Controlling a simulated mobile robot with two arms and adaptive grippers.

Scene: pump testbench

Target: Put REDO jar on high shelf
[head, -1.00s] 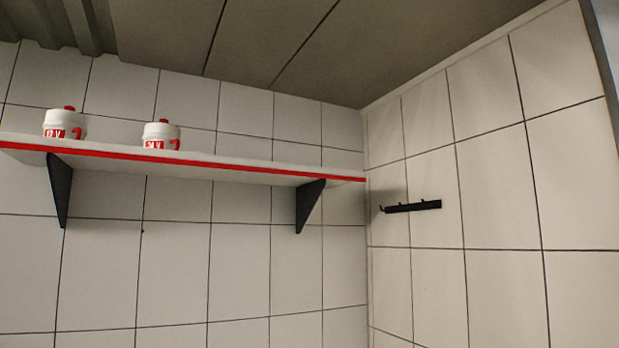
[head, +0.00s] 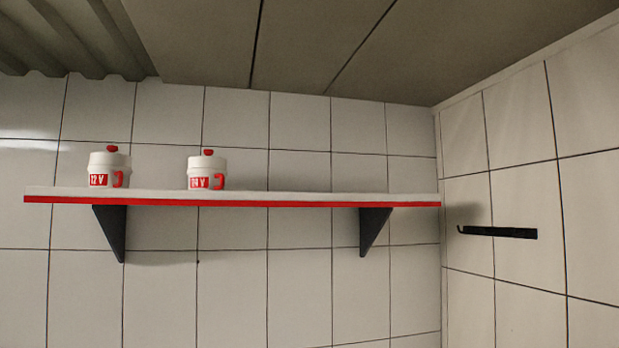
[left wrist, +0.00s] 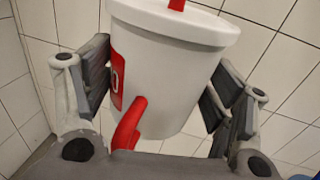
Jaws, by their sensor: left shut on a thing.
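In the left wrist view a white jar (left wrist: 185,70) with a red label, a red handle and a red lid knob sits between the fingers of my left gripper (left wrist: 165,85). The gripper is shut on it. Only the end of the label shows, a letter like O, so the full name cannot be read. The high shelf (head: 300,201), white with a red front edge, is on the tiled wall in the head view. Neither gripper shows in the head view.
Two white jars stand on the shelf's left half, one labelled 12 V (head: 108,170) and one labelled 24 V (head: 206,171). The shelf's right half is clear. Dark brackets (head: 374,228) hold it from below. A black hook rail (head: 500,232) is on the right wall.

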